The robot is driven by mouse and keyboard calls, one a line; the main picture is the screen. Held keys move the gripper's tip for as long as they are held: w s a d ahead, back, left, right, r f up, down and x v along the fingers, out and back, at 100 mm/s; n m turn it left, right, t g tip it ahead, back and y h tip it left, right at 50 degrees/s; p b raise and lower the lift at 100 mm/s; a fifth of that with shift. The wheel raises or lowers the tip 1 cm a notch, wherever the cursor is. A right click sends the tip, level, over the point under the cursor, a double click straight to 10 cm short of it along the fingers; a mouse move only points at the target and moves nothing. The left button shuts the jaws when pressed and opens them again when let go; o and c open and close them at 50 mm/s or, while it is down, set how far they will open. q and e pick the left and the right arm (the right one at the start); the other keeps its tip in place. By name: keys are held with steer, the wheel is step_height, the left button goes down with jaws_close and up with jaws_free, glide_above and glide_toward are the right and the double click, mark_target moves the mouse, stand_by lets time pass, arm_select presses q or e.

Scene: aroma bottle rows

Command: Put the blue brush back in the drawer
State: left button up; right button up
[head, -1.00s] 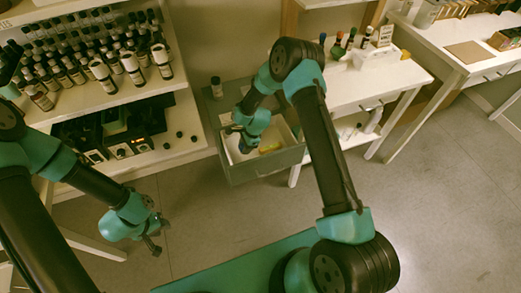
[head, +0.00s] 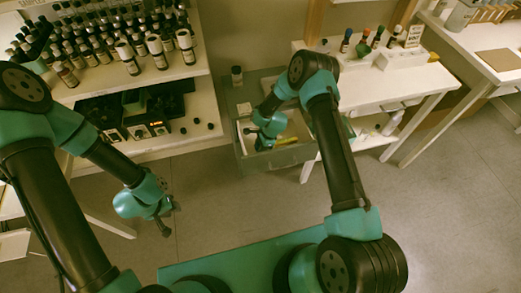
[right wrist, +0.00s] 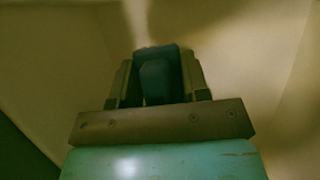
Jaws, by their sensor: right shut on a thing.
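The open drawer (head: 285,157) is a grey-green box with a pale inside, in the middle of the head view. My right gripper (head: 262,143) reaches down into it. In the right wrist view my right gripper (right wrist: 158,90) is shut on the blue brush (right wrist: 158,60), with pale walls around it. Only a dark blue block of the brush shows there; its far end is hidden. My left gripper (head: 166,216) hangs empty over the floor left of the drawer, its fingers apart.
Shelves of bottles (head: 120,45) are at left, and a white table (head: 400,82) at right. The floor in front is clear.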

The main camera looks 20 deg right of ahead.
steer(key=shift+f, duration=1.5)
steer(key=o, duration=1)
steer(key=shift+f, duration=0.15)
steer(key=v, duration=1.2)
